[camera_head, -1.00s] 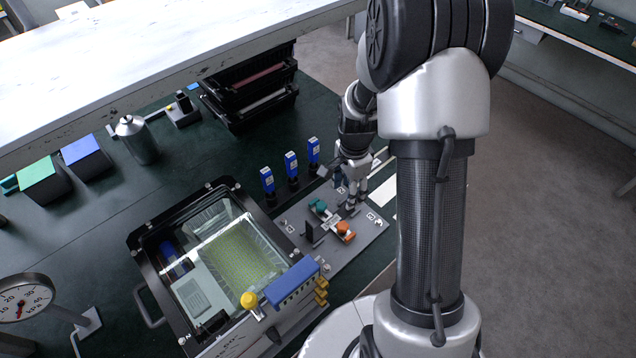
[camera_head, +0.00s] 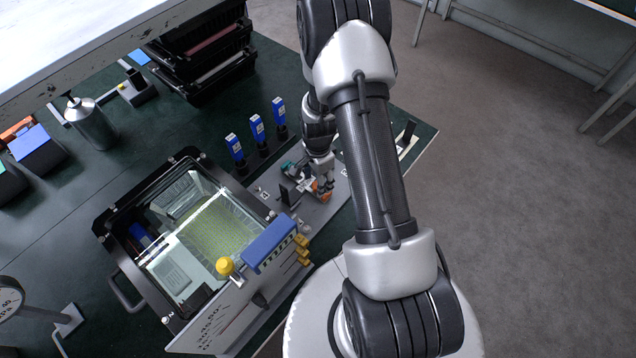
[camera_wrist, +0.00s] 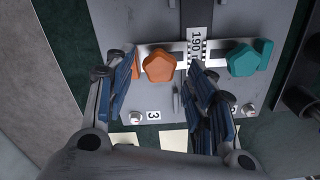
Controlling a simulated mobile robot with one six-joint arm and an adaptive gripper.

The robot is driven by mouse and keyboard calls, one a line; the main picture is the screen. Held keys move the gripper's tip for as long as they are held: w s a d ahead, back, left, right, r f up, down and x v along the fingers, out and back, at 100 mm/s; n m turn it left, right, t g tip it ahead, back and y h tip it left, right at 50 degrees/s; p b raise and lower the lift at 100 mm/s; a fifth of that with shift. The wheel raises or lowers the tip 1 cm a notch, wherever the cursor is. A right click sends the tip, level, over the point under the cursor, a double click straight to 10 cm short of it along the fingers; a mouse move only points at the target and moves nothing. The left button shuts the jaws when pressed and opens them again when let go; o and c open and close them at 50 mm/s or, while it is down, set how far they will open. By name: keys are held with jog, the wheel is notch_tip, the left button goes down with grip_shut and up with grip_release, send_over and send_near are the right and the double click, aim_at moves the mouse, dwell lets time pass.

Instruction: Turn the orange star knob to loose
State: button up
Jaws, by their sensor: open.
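The orange star knob (camera_wrist: 159,66) is on a grey plate (camera_wrist: 172,20) and shows upper left of centre in the wrist view. My gripper (camera_wrist: 163,62) is open, with one blue-padded finger on each side of the knob. Whether the pads touch it cannot be told. In the head view my gripper (camera_head: 322,184) is over the orange knob, which it partly hides. A teal star knob (camera_wrist: 249,58) is to the right on the same plate, past a "190" label (camera_wrist: 196,42).
A glass-lidded box (camera_head: 112,233) with a blue block (camera_head: 270,243) and a yellow knob (camera_head: 225,266) stands left of the plate. Several blue upright pieces (camera_head: 257,130) stand behind it. Black stacked trays (camera_head: 200,90) are at the back.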

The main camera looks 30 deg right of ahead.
jog(key=shift+f, duration=0.75)
jog(key=shift+c, duration=0.2)
jog(key=c, duration=1)
